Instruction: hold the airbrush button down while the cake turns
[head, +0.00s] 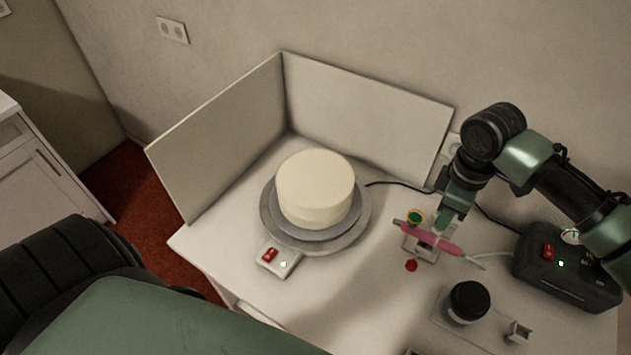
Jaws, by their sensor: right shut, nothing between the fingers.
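The pink airbrush (450,246) lies in a small stand (424,256), with a round cup of green (414,217) at its left part. My right gripper (439,227) is shut and empty, pointing down at the top of the airbrush. Its tips hide the button; I cannot tell whether they touch it. The plain cream-white cake (315,186) sits on a board on the round grey turntable (271,228), left of the airbrush. Whether it turns cannot be told from one frame. My left gripper is out of view.
A white control box (281,262) with a red switch and small light stands before the turntable. White panels (365,116) screen the cake behind and left. The dark compressor (567,277) shows a green light. A black-lidded jar (469,300) stands front right. A red spot (411,265) marks the table.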

